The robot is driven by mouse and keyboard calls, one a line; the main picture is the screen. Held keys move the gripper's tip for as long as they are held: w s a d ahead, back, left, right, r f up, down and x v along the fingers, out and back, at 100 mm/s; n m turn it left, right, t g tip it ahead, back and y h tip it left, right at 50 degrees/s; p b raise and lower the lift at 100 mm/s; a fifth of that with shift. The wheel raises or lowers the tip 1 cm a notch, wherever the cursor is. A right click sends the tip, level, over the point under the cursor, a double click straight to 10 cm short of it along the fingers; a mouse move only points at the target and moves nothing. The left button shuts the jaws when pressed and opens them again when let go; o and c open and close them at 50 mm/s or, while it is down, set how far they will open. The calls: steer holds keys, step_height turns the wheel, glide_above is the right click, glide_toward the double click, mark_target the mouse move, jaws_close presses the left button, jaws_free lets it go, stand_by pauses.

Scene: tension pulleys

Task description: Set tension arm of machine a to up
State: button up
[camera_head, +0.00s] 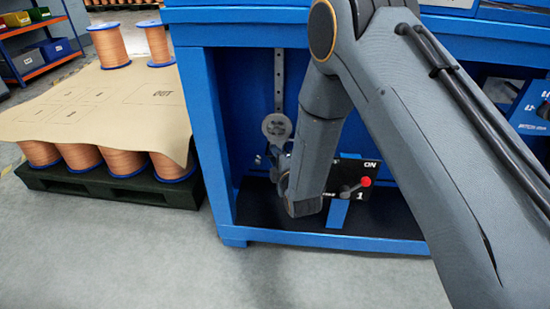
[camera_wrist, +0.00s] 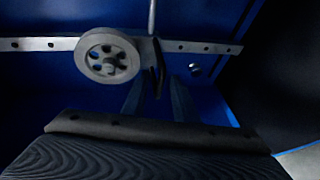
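A grey pulley wheel (camera_head: 276,127) hangs in front of a slotted rail (camera_head: 279,85) inside the blue machine bay. In the wrist view the pulley (camera_wrist: 107,57) is at upper left, with a short grey piece beside it and a thin rod above. This seems to be the tension arm, but its full shape and position are unclear. My gripper (camera_wrist: 160,98) has two dark fingers standing apart, pointing at the rail just right of the pulley. A dark narrow bar (camera_wrist: 158,68) shows near the fingertips; contact cannot be told. In the head view my arm mostly hides the gripper.
A red-knobbed lever (camera_head: 365,182) on a panel marked ON and 1 sits right of my wrist. The blue machine frame (camera_head: 206,150) bounds the bay on the left. A pallet (camera_head: 110,187) with copper spools stands farther left. Grey floor in front is clear.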

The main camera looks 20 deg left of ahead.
jaws_close()
stand_by(1.4)
